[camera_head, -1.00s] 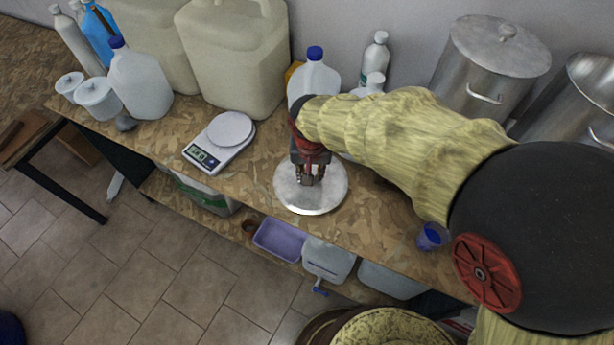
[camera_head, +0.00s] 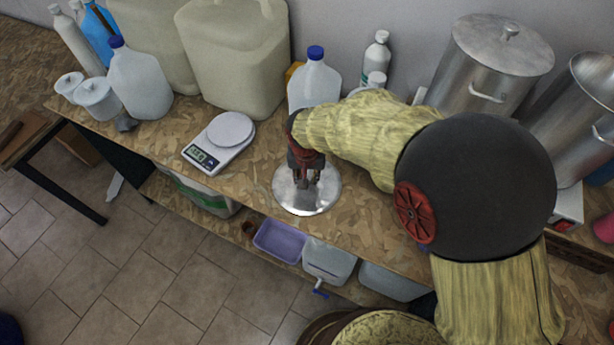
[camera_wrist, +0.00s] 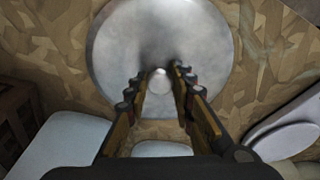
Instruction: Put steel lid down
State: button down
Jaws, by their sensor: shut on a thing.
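The round steel lid (camera_head: 326,197) lies flat over the front part of the wooden worktop, right of the kitchen scale. My gripper (camera_head: 308,183) points down over its middle and is shut on its knob. In the wrist view the lid (camera_wrist: 195,40) fills the upper middle, and its small knob (camera_wrist: 159,76) shows between my two fingers. The lid looks level and very close to the worktop; I cannot tell whether it touches.
A scale (camera_head: 220,142) stands left of the lid. A white blue-capped jug (camera_head: 314,84) stands behind. A lidded steel pot (camera_head: 490,70) is at back right. The worktop's front edge is close to the lid; a purple tub (camera_head: 281,241) sits below.

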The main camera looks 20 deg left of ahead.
jog(key=c, duration=1.5)
grip_release()
jog(key=shift+f, duration=0.1)
jog(key=shift+c, duration=0.2)
notch_tip(320, 180, up, 12)
jog(key=s+p, duration=0.1)
jog(key=shift+s+d+p, duration=0.3)
jog(key=shift+s, duration=0.05)
